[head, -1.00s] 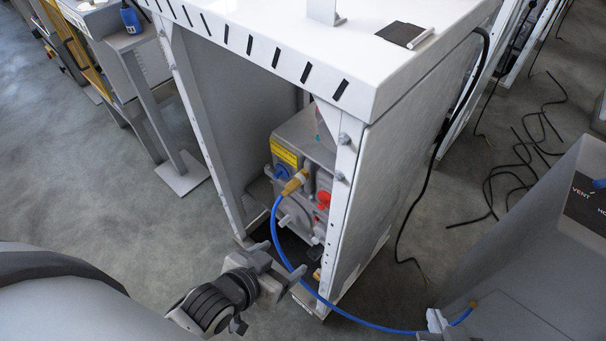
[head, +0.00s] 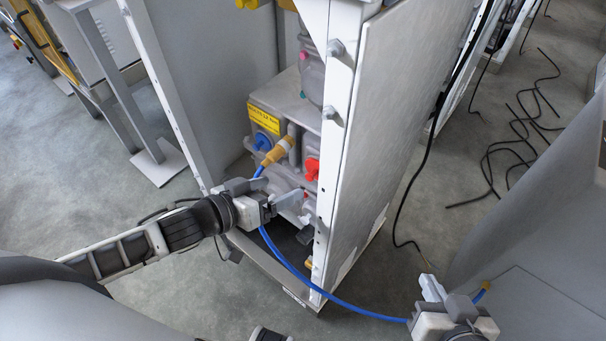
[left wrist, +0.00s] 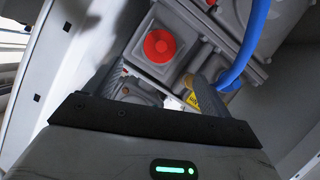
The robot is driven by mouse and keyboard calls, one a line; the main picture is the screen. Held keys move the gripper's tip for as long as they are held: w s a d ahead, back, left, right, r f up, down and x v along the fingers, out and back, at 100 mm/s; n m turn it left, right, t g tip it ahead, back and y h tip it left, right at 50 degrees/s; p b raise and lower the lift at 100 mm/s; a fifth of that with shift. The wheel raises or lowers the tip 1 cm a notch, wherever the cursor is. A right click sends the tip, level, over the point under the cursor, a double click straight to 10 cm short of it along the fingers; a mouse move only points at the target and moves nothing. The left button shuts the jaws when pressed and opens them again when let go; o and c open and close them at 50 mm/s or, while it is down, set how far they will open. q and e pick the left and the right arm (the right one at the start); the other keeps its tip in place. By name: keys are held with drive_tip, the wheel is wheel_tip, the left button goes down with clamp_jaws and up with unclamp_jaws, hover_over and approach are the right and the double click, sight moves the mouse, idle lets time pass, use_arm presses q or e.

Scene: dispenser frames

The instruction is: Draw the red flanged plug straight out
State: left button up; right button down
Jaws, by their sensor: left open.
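The red plug (head: 312,168) sits on the front of the grey dispenser unit inside the white frame. In the left wrist view the red round plug (left wrist: 160,45) is seated in a square grey block, beyond the fingertips. My left gripper (head: 277,194) is open in front of the unit, below and left of the plug. In the left wrist view, my left gripper's fingers (left wrist: 156,78) stand apart with no plug between them. My right gripper (head: 440,298) is at the bottom right by the blue hose; its fingers are not clear enough to judge.
A blue hose (head: 300,277) runs from a brass fitting (head: 277,152) past my left gripper to the lower right. A blue knob (head: 263,141) is left of the fitting. The white frame's post (head: 335,130) stands close right of the plug. Black cables lie on the floor at right.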

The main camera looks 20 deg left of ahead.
sight(307, 176)
use_arm(q)
drive_tip(key=b+x, duration=0.1)
drive_tip(key=x, duration=0.9)
drive_tip(key=shift+r, duration=0.1)
drive_tip(key=shift+s, duration=0.1)
drive_tip(key=c, duration=1)
drive_tip(key=shift+s+a+p, duration=0.3)
drive_tip(key=shift+s+a, duration=0.05)
drive_tip(key=shift+s, duration=0.55)
drive_tip(key=shift+s+a+p, duration=0.3)
drive_tip(key=shift+s, duration=0.6)
drive_tip(key=shift+s+a+p, duration=0.3)
drive_tip(key=shift+s+a, duration=0.05)
drive_tip(key=shift+s, duration=0.55)
drive_tip(key=shift+c, duration=0.3)
